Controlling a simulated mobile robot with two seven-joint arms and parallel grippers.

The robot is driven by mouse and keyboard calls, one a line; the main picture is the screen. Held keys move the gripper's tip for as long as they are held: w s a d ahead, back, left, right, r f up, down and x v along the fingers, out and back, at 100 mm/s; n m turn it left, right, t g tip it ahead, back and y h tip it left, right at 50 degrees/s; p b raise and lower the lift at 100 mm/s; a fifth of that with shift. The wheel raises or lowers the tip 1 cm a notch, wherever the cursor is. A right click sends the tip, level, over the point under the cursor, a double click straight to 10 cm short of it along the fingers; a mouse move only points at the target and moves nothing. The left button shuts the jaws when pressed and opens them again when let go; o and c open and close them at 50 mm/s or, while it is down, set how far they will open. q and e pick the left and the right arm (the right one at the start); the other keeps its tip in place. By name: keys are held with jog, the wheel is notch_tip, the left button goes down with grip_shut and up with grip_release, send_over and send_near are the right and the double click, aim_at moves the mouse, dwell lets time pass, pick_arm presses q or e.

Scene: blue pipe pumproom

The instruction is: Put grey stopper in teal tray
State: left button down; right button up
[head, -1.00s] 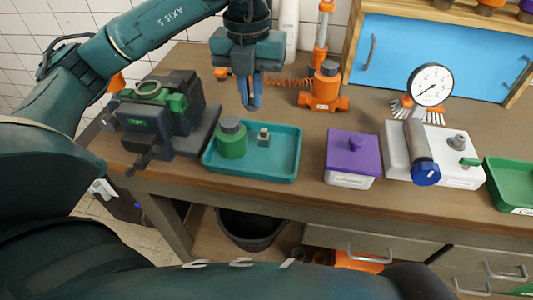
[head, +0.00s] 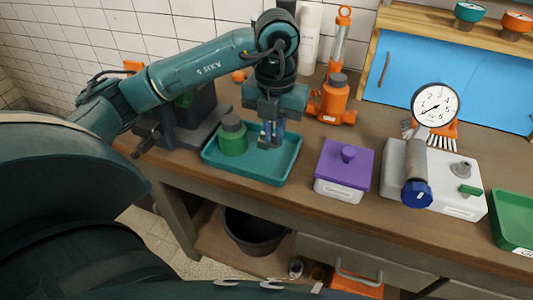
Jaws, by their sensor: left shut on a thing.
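The teal tray (head: 268,178) lies on the bench left of the purple-lidded box. My left gripper (head: 270,142) points down into the tray's right half, right of a green jar with a grey cap (head: 233,142). Its blue fingers are shut on a small grey piece (head: 264,138), which looks like the grey stopper. The fingers hide most of it, and I cannot tell whether it touches the tray floor. My right gripper is out of view.
The purple-lidded box (head: 342,170) stands right of the tray, then a white box with a gauge (head: 435,103) and a grey knob. An orange bottle jack (head: 332,98) stands behind. A dark vise base (head: 190,133) is on the left. A green tray (head: 515,215) is far right.

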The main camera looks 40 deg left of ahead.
aim_at(273, 168)
pick_arm(q)
notch_tip(273, 168, down, 7)
jog(key=shift+a+f, duration=0.1)
dwell(0.3)
jog(key=shift+f, duration=0.2)
jog(key=c, duration=1.5)
grip_release()
jog(key=shift+r, duration=0.2)
notch_tip(273, 168, up, 12)
jog(key=shift+r, duration=0.1)
